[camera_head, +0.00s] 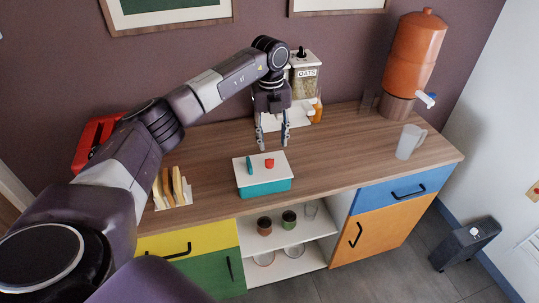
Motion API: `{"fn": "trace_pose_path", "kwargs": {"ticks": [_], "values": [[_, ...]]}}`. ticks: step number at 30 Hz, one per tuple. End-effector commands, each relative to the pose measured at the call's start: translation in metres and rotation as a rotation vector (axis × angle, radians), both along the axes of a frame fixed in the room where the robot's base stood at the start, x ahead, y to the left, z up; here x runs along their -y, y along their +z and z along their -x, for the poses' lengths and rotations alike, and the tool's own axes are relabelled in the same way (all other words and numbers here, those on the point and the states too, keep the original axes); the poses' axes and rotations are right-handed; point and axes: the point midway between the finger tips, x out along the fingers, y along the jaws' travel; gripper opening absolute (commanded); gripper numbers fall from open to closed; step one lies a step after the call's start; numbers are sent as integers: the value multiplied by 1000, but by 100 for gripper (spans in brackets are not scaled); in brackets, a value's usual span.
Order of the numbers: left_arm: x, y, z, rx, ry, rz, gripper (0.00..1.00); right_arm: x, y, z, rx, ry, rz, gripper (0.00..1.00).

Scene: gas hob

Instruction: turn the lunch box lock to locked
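The lunch box (264,187) stands on the wooden counter, with a teal body and a white lid. On the lid are a teal upright piece (249,165) at the left and a small red piece (269,163) near the middle; I cannot tell which way the lock is set. My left gripper (273,147) points down just above and behind the lid, its two fingers apart with nothing between them. It looks clear of the red piece. My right gripper is not in view.
An oats dispenser (305,78) stands behind my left gripper. A toast rack (172,188) and a red appliance (95,143) are at left. A clear jug (409,142) and an orange water dispenser (415,52) are at right. The counter (345,150) right of the box is clear.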

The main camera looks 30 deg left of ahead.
Motion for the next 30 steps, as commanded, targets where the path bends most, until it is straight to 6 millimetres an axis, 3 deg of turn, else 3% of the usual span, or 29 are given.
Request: {"fn": "trace_pose_path", "kwargs": {"ticks": [5, 18, 28, 30], "values": [[-13, -4, 5, -22, 25, -35, 39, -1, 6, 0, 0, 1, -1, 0], [-11, -66, 4, -18, 20, -30, 39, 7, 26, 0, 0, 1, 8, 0], [-11, -73, 4, -16, 19, -30, 39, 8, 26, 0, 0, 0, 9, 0], [-11, -73, 4, -16, 19, -30, 34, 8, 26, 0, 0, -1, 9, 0]]}}
